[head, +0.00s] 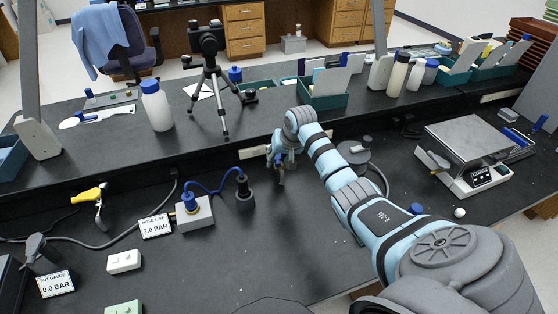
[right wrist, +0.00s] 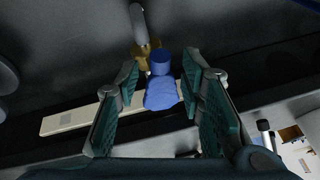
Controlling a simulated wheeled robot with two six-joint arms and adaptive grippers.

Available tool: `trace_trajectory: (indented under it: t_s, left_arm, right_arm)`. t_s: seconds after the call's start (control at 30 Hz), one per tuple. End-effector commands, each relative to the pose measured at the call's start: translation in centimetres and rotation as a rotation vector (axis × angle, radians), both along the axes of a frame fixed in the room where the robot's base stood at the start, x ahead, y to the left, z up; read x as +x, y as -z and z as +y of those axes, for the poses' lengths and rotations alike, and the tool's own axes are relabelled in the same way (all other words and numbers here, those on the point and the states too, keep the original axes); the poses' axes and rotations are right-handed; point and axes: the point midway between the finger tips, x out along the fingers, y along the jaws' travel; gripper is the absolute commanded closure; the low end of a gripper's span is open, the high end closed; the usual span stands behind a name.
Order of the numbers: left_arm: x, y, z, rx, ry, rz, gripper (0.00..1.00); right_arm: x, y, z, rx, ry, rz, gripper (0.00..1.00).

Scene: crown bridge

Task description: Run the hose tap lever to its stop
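In the right wrist view a blue lever-like part (right wrist: 161,92) sits on a brass fitting (right wrist: 146,54) with a grey spout (right wrist: 138,24), in front of a pale strip. My right gripper (right wrist: 161,70) is open, with one finger on each side of the blue part and gaps visible. In the head view my right gripper (head: 281,168) is at the front face of the raised shelf and hides most of this tap. A yellow-handled fitting (head: 90,194) stands farther left. The HOSE LINE sign (head: 155,226) reads 2.0 BAR. My left gripper is out of view.
A grey box (head: 194,214) with a blue-topped fitting and blue hose stands left of the gripper, near a black cylinder (head: 243,192). The TEST GAUGE sign (head: 55,284) reads 0.0 BAR. A balance (head: 467,150) is at right. The bench middle is clear.

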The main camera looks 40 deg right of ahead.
Motion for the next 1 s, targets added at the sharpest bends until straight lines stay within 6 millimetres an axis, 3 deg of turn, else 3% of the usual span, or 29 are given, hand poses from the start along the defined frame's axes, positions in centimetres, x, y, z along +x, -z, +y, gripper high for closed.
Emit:
trace_trajectory:
  t_s: [0.17, 0.3, 0.4, 0.73, 1.0]
  left_arm:
    - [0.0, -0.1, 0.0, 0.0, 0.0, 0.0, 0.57]
    - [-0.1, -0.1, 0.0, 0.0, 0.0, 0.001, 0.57]
    - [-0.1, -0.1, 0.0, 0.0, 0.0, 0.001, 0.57]
    - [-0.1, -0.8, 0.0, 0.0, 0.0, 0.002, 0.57]
    - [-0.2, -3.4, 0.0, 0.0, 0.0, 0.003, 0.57]
  right_arm:
    - [0.0, -0.1, 0.0, 0.0, 0.0, 0.0, 0.66]
    - [0.0, -0.1, 0.0, 0.0, 0.0, 0.0, 0.89]
    - [0.0, -0.1, 0.0, 0.0, 0.0, 0.0, 1.0]
    - [0.0, -0.2, 0.2, 0.001, 0.025, 0.001, 1.0]
    - [0.2, -0.6, 0.9, 0.002, 0.152, 0.003, 1.0]
